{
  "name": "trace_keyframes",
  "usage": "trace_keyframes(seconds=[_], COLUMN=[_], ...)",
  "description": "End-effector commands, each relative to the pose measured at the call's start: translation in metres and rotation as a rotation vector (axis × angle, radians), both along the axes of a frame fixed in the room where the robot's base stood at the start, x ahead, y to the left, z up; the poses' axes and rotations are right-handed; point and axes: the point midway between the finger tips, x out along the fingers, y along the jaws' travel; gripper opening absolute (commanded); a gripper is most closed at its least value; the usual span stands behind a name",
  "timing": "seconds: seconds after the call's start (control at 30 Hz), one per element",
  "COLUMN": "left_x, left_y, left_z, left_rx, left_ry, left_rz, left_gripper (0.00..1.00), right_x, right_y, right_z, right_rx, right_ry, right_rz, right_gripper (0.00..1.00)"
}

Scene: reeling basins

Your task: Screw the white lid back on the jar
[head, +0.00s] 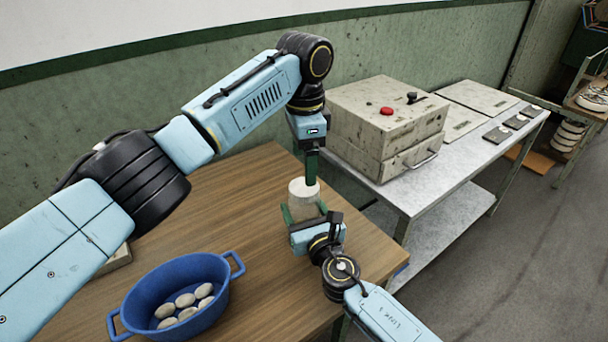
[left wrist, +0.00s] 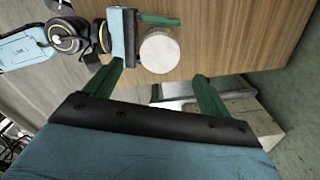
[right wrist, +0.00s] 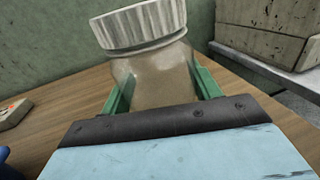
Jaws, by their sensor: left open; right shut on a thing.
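The jar (right wrist: 150,80) is clear with brownish contents and stands on the wooden table. The white ribbed lid (right wrist: 140,27) sits on its mouth and looks slightly tilted in the right wrist view; I cannot tell whether it is threaded. The lid also shows in the head view (head: 299,187) and from above in the left wrist view (left wrist: 160,53). My right gripper (head: 303,214) is shut around the jar's body. My left gripper (left wrist: 160,80) is open, pointing down above the lid, its fingers apart from it. In the head view its fingers (head: 312,170) partly overlap the lid.
A blue basin (head: 150,279) with several pale cocoons stands at the table's front left. A metal bench (head: 433,190) with a grey control box (head: 365,115) stands behind and right of the jar. The middle of the wooden table (head: 225,215) is clear.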

Motion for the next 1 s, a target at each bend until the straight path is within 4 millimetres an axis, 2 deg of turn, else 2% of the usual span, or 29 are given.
trace_keyframes(seconds=[0.1,0.3,0.67,0.7,0.87,1.0], left_x=[0.0,0.0,0.0,0.0,0.0,0.0], left_y=[-0.001,-0.001,0.0,0.0,0.0,0.0], left_z=[0.026,0.051,0.056,0.056,0.056,0.056], left_rx=[-0.001,0.0,0.001,0.001,0.001,0.001], left_ry=[-0.001,0.0,0.001,0.001,0.001,0.001], left_rz=[-0.001,0.0,-0.001,-0.001,-0.001,-0.001], left_gripper=[0.82,0.82,0.82,0.82,0.82,0.82], right_x=[0.0,0.0,0.0,0.0,0.0,0.0], right_y=[0.0,0.0,0.0,0.0,0.0,0.0], right_z=[-0.001,-0.001,-0.001,-0.001,-0.001,0.0], right_rx=[0.0,0.0,0.0,0.0,0.0,0.0], right_ry=[0.001,0.001,0.001,0.001,0.001,0.001], right_rz=[-0.001,-0.001,0.0,0.0,0.0,0.0], right_gripper=[0.0,0.0,0.0,0.65,0.86,0.88])
